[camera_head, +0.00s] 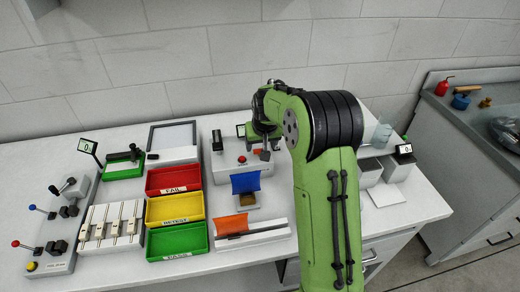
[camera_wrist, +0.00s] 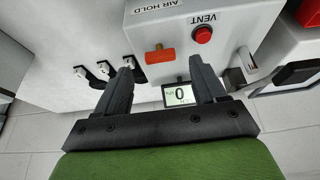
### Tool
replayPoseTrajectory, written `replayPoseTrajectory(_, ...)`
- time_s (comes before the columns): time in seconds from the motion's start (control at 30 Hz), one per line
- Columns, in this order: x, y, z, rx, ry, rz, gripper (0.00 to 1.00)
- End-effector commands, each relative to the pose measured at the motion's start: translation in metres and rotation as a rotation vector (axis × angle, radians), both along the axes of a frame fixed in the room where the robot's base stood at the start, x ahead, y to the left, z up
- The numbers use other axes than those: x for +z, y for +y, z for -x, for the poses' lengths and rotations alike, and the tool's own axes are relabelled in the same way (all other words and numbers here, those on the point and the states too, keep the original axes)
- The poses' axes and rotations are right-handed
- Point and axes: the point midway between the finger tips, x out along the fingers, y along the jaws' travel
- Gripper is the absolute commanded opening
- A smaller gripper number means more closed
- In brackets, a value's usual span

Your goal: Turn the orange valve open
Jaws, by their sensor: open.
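The orange valve (camera_wrist: 160,55) is a small T-shaped handle on a light panel in the wrist view, near the "AIR HOLD" label (camera_wrist: 158,12). A red button (camera_wrist: 203,35) marked "VENT" is to its right. My gripper (camera_wrist: 161,64) is open, with its two dark fingers spread wide and nothing between them touching. The valve shows in the gap between the fingertips, toward the left finger; the distance to it is hard to tell. In the head view my green arm reaches over the bench, and I cannot make out the valve there.
A small display (camera_wrist: 180,95) reading 0 shows between the fingers. On the bench, red (camera_head: 174,178), yellow (camera_head: 174,207) and green (camera_head: 177,240) bins stand left of my arm. A lever panel (camera_head: 50,225) is at far left. A wall runs behind the bench.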

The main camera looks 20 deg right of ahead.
Motion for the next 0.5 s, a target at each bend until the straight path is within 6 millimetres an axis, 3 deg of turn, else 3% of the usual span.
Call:
replayPoseTrajectory(0.03, -0.012, 0.000, -0.003, 0.000, 0.004, -0.002, 0.70)
replayPoseTrajectory(0.2, -0.029, -0.002, -0.012, 0.000, 0.001, -0.001, 0.70)
replayPoseTrajectory(0.5, -0.031, -0.002, -0.013, 0.001, 0.000, 0.000, 0.67)
